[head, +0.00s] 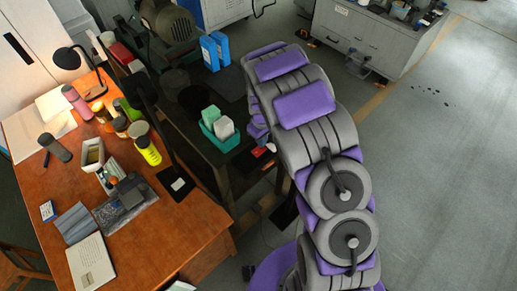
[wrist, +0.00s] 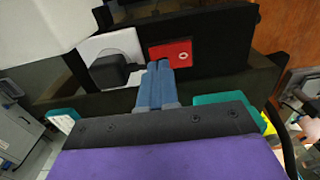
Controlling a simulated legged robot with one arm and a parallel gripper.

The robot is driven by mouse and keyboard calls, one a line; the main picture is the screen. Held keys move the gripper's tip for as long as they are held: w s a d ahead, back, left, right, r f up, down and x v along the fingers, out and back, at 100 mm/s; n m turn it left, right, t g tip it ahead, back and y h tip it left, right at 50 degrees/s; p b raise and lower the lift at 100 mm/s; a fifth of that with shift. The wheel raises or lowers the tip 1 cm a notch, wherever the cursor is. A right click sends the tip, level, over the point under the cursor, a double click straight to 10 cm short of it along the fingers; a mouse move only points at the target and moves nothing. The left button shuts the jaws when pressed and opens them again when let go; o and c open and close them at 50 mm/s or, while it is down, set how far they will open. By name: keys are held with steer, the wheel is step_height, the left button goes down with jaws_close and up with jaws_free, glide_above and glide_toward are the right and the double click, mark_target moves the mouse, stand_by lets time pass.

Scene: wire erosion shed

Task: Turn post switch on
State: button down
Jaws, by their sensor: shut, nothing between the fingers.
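In the wrist view, a red plate with a pale round mark (wrist: 182,54) sits on a dark upright surface. Left of it is a white plate (wrist: 118,42) with a black block-shaped part (wrist: 108,71) standing out from it. I cannot tell for sure which of these is the post switch, or its on or off state. My gripper (wrist: 158,66) is shut and empty, its blue-grey fingers together. The fingertips overlap the lower left edge of the red plate in the picture; contact cannot be told. In the head view my arm hides the gripper.
An orange desk (head: 150,235) with bottles, lamp and papers stands further left. A grey cabinet (head: 365,35) stands at the top; open floor (head: 440,180) lies right.

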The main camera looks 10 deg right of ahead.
steer(key=shift+f, duration=0.85)
stand_by(0.4)
steer(key=shift+r, duration=0.1)
steer(key=shift+r+p, duration=0.35)
steer(key=shift+r, duration=3.1)
steer(key=s+d+r+m+b, duration=0.25)
steer(key=s+r, duration=0.25)
steer(key=s, duration=0.3)
steer(key=s+d+r+m+b, duration=0.2)
steer(key=s+r+b, duration=0.1)
steer(key=s+r, duration=0.4)
steer(key=s+m+g+b, duration=0.1)
steer(key=s+b, duration=0.3)
steer(key=s, duration=1.9)
steer(key=shift+s+d+f+m+g+b, duration=0.25)
steer(key=shift+d+m+g+b, duration=0.15)
steer(key=shift+m, duration=0.45)
